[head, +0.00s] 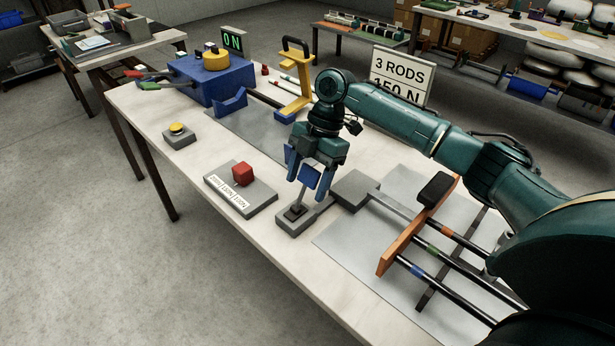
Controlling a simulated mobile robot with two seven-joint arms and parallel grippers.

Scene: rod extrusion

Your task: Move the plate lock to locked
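My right gripper (308,182) points down at a small lever (299,203) on a grey base block (294,221). A blue block-like part (312,177) sits between the blue fingers, above the lever's stem; the fingers partly hide it. I cannot tell whether they press on it. The base joins a larger grey block (355,189), from which a bar runs to an upright orange plate (418,226) with several dark rods through it. I see no lock marking on the lever base. My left gripper is not in view.
A red cube (243,173) stands on a grey base with a small label strip (229,195). A yellow button box (179,135), a blue machine (213,78) and a yellow clamp-like stand (297,88) stand further left and back. A "3 RODS 150 N" sign (402,75) stands behind my arm.

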